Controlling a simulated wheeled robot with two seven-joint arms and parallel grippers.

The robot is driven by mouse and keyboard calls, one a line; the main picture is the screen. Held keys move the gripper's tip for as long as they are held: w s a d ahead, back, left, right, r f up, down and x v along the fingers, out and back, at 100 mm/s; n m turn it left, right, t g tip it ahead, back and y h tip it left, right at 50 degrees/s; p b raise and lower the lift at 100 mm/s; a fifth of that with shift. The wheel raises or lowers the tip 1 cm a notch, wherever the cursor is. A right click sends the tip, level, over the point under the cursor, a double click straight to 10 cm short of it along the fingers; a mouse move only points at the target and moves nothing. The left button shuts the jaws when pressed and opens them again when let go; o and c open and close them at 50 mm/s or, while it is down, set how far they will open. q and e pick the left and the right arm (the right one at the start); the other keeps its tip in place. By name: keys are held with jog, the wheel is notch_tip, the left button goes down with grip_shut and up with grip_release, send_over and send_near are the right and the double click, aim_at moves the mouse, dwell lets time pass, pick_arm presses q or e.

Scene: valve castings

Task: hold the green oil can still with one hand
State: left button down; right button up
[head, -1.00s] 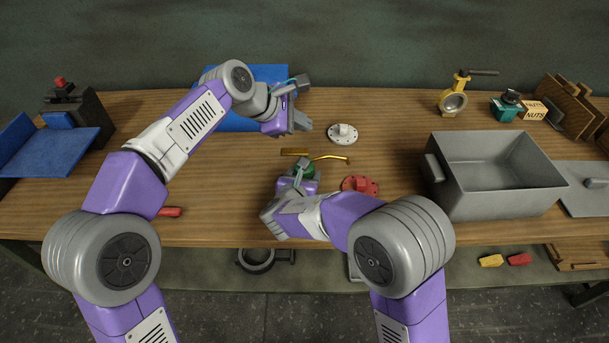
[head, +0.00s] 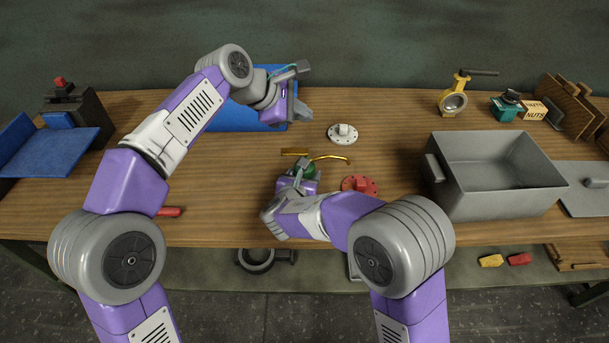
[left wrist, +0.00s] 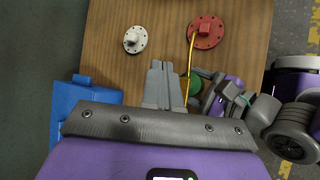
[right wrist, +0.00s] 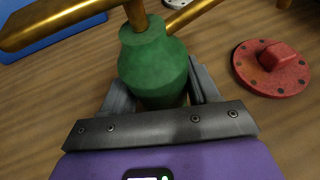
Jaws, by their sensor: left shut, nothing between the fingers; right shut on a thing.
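The green oil can (right wrist: 153,62) stands upright on the wooden bench, with a brass spout and a brass handle at its top. My right gripper (right wrist: 160,92) is shut on the can's body, one finger on each side. In the head view the can (head: 306,171) is mostly hidden by my right gripper (head: 300,172); only a bit of green and the brass parts show. My left gripper (head: 303,110) is shut and empty above the bench, up and left of the white flange. In the left wrist view its fingers (left wrist: 162,82) are together, and the can (left wrist: 195,85) shows just right of them.
A white flange (head: 342,133) and a red flange (head: 360,186) lie near the can. A grey bin (head: 497,188) stands to the right. A blue panel (head: 236,116) lies behind my left arm. A yellow valve casting (head: 453,97) stands at the back right.

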aim_at(301, 152)
pick_arm(q)
jog(key=shift+f, duration=4.85)
jog(key=shift+r, duration=3.5)
